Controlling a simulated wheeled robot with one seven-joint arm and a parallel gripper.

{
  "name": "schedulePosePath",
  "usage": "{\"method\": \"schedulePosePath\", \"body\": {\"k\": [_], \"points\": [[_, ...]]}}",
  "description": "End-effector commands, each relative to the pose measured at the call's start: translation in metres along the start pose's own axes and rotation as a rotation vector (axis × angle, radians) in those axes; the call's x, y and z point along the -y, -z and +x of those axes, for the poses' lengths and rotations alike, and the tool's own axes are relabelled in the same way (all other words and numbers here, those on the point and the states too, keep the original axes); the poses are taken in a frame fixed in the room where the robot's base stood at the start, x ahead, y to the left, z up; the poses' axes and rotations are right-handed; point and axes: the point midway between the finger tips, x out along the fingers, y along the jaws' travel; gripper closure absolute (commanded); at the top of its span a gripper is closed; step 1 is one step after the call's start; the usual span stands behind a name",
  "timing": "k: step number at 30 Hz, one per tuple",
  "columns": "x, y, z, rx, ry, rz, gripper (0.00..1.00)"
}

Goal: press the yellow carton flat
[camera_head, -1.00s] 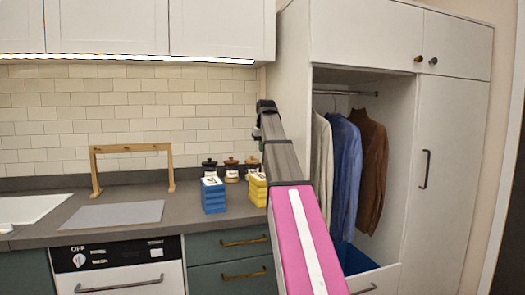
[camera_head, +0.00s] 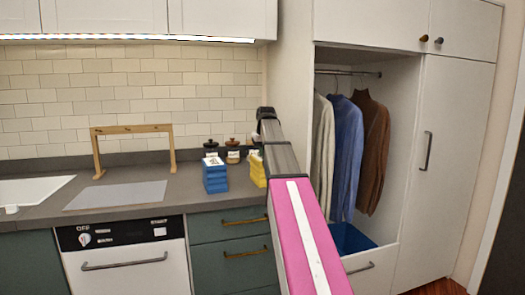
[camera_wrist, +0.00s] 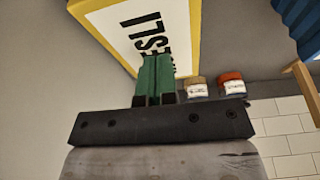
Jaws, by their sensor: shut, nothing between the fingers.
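The yellow carton (camera_head: 258,172) stands on the counter, beside my arm, which hides its right part in the head view. In the wrist view its yellow-edged white face (camera_wrist: 140,30) with black lettering, partly readable as "ESLI", fills the top middle. My gripper (camera_wrist: 155,62) has green fingers, shut and empty, in front of this face and covering part of the lettering. I cannot tell whether the fingertips touch the carton. In the head view the fingers do not show.
A blue ridged carton (camera_head: 215,177) stands left of the yellow one. Several lidded jars (camera_head: 232,152) stand behind them. A wooden frame (camera_head: 133,130) and a grey board (camera_head: 117,195) are further left. A wardrobe (camera_head: 420,150) with hanging clothes is on the right.

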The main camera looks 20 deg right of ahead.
Motion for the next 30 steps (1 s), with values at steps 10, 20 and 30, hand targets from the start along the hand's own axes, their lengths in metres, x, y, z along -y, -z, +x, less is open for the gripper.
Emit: {"method": "schedulePosePath", "body": {"k": [10, 20, 30], "points": [[0.0, -0.004, 0.013, 0.001, 0.0, 0.0, 1.0], [0.0, -0.022, 0.069, 0.002, 0.0, 0.0, 1.0], [0.0, -0.024, 0.079, 0.001, 0.0, 0.0, 1.0]]}}
